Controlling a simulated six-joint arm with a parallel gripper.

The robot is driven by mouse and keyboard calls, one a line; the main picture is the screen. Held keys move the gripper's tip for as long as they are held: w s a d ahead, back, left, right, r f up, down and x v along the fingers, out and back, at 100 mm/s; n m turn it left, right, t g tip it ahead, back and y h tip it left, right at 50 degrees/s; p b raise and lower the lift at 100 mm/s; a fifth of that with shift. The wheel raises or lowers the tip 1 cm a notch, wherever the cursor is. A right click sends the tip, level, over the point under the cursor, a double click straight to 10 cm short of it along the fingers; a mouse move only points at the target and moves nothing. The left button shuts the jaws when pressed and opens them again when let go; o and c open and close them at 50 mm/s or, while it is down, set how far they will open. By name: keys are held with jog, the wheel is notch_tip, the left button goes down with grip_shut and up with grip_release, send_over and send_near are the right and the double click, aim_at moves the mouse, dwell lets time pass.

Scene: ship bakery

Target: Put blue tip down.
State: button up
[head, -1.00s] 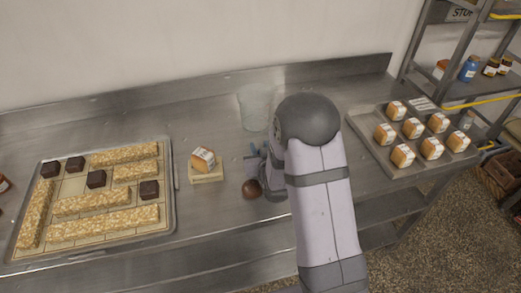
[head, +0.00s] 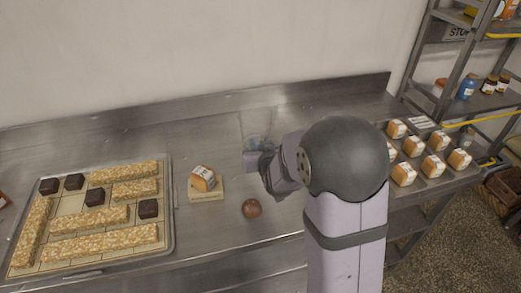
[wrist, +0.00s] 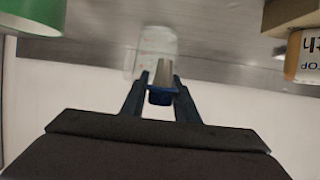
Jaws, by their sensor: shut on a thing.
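The blue tip (wrist: 160,88) is a small silver cone with a dark blue rim. In the wrist view it sits between the two fingers of my gripper (wrist: 161,92), which is shut on it. The blue rim is toward the wrist camera and the silver cone points away. In the head view my gripper (head: 258,158) is just in front of a clear glass (head: 256,118), and the tip is too small to make out surely. The glass also shows beyond the tip in the wrist view (wrist: 155,42). I cannot tell whether they touch.
A small loaf (head: 203,178) sits on a wooden block (head: 206,194). A brown ball (head: 251,208) lies near the front. A tray (head: 168,215) of bars and dark cubes is at left, another tray (head: 430,180) of loaves at right. A green object (wrist: 32,18) is unclear.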

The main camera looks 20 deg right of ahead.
jog(key=w+a+r+n+y, duration=0.3)
jog(key=w+a+r, duration=0.1)
jog(key=w+a, duration=0.25)
jog(key=n+g+y+b, duration=0.3)
jog(key=n+g+y, duration=0.2)
jog(key=n+y, duration=0.4)
send_over(193, 156)
jog(key=shift+f, duration=1.85)
jog(key=shift+f, duration=4.95)
jog(key=shift+f, duration=0.15)
jog(key=o, duration=1)
